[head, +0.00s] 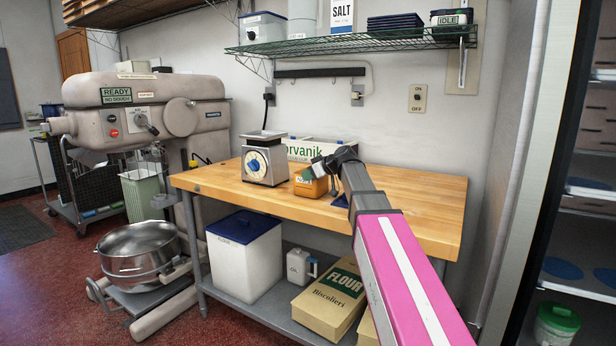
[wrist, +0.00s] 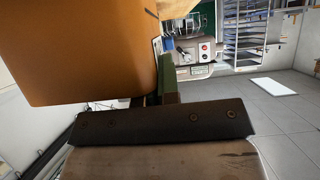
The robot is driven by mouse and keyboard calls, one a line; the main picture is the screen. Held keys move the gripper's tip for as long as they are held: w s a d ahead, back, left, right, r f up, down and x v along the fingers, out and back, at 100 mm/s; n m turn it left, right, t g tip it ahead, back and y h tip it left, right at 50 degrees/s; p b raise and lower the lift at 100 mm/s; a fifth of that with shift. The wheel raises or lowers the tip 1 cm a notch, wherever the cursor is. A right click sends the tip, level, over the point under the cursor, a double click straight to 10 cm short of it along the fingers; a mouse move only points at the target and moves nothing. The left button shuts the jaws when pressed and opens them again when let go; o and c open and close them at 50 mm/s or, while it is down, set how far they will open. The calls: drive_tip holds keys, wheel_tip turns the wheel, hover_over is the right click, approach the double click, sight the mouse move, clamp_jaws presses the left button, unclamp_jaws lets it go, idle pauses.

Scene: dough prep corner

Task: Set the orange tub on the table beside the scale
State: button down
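The orange tub (head: 311,187), with a pale label on its front, is over the wooden table (head: 225,184), just right of the scale (head: 264,163). I cannot tell whether its base touches the wood. My gripper (head: 322,165) reaches in from the right at the tub's top. In the wrist view the tub (wrist: 75,50) fills the upper left, close against a narrow green finger part (wrist: 170,85). The fingers look close together at the tub's edge, shut on it; the far finger is mostly hidden. The scale is grey with a blue-centred dial and a flat top plate.
A white-and-green box (head: 300,149) stands at the table's back by the wall. The table's right part (head: 430,205) is clear. A wire shelf (head: 350,42) hangs above. A blue-lidded bin (head: 243,265) and flour bag (head: 330,298) are below. A mixer (head: 150,110) stands left.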

drive_tip(key=shift+f, duration=0.1)
drive_tip(key=c, duration=1.4)
unclamp_jaws()
drive_tip(key=shift+o, duration=0.2)
drive_tip(key=v, duration=1.2)
